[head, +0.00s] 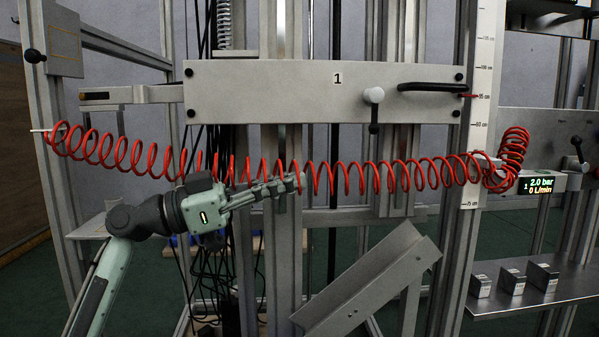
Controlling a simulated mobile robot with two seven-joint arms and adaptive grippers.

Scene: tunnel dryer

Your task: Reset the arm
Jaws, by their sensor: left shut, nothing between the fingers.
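My left arm comes in from the lower left. Its gripper (296,181) is shut and empty, pointing right, in front of the machine frame. A red coiled air hose (345,178) runs across the view just at the height of the gripper. The fingers overlap the hose coils in the picture; I cannot tell whether they touch. My right gripper is not in view.
A grey plate marked 1 (290,90) with a black handle (432,87) and a small lever (374,97) is above the gripper. A slanted metal chute (370,285) is below right. A pressure display (538,185) and a shelf with small metal blocks (512,281) are at right.

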